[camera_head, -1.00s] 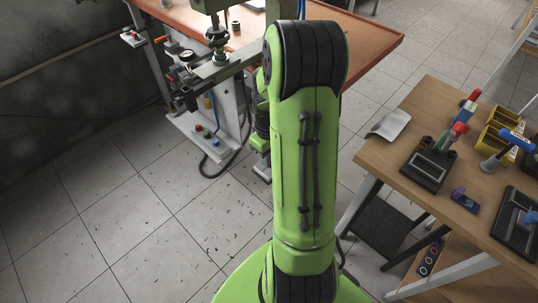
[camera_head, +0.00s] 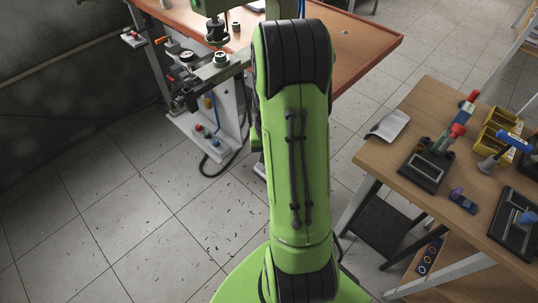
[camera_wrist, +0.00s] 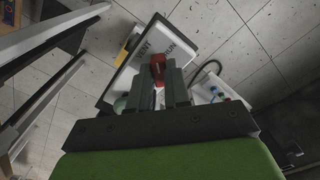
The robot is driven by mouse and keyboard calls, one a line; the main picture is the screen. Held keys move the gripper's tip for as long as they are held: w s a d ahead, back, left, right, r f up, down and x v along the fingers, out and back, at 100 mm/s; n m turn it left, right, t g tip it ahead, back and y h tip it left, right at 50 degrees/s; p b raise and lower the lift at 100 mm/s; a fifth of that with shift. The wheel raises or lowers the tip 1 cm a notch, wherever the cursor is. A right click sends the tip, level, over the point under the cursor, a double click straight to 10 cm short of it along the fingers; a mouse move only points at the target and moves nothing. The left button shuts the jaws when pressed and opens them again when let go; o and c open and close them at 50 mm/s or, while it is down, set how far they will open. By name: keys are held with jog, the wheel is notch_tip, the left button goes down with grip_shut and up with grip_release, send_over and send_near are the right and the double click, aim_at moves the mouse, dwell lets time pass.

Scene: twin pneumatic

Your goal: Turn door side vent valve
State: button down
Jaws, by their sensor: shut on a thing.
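The red valve handle (camera_wrist: 157,68) shows in the wrist view between the fingertips of my gripper (camera_wrist: 160,88), which is shut on it. A white plate (camera_wrist: 160,40) with the words VENT and RUN lies behind and around the handle. The handle lies between the two words, seen from this camera. The valve body below the handle is hidden by the fingers. In the head view my green arm hides my gripper and this valve.
A bench (camera_head: 365,38) with a press ram (camera_head: 215,30) and a grey valve panel (camera_head: 205,130) stands at the back left. A wooden table (camera_head: 410,110) with fixtures and yellow bins (camera_head: 497,128) stands at the right.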

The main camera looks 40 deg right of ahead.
jog(key=m, duration=0.4)
jog(key=shift+m, duration=0.3)
jog(key=shift+m+p, duration=0.3)
jog(key=shift+m, duration=2.2)
jog(key=c, duration=1.1)
grip_release()
notch_tip(320, 180, up, 16)
jog(key=p, duration=0.5)
jog(key=shift+f, duration=0.1)
